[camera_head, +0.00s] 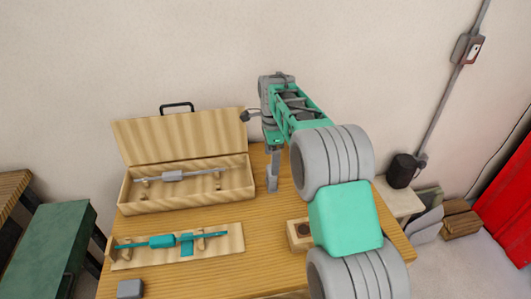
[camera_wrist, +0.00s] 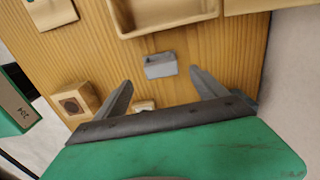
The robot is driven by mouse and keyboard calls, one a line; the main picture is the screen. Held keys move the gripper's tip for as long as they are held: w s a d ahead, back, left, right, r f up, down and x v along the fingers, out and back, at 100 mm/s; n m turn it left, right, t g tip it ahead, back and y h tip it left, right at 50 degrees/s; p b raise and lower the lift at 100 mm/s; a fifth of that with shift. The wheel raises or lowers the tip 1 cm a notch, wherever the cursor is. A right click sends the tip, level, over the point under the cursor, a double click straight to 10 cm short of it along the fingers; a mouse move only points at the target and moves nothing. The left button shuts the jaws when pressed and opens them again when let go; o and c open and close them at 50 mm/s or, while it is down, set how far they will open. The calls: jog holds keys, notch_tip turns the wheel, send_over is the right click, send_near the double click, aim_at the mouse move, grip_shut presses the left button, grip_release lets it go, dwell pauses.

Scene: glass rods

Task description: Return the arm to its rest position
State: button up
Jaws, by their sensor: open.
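My gripper (camera_head: 273,168) hangs pointing down over the table, just right of the open wooden case. In the wrist view its two fingers (camera_wrist: 163,88) are spread wide with nothing held between them. My arm reaches from the lower right of the head view across the right part of the table. A small grey block (camera_wrist: 160,66) lies on the table beyond the fingertips, apart from them. Whether the fingers touch anything is not clear in the head view.
The open case (camera_head: 186,204) holds a grey rod (camera_head: 180,175). A teal rod (camera_head: 162,241) lies on a wooden stand (camera_head: 215,251) in front. A grey block (camera_head: 130,289) sits front left. A wooden block with a hole (camera_wrist: 75,103) stands front right. A wall is behind.

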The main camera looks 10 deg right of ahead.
jog(key=s+r+n+t, duration=0.2)
jog(key=s+r+n, duration=0.6)
jog(key=s, duration=0.4)
jog(key=s+f+n+t, duration=0.1)
jog(key=s+f+n, duration=0.2)
jog(key=s+n, duration=0.7)
jog(key=s, duration=0.6)
jog(key=shift+s+f+t, duration=0.2)
jog(key=shift+s+t, duration=0.1)
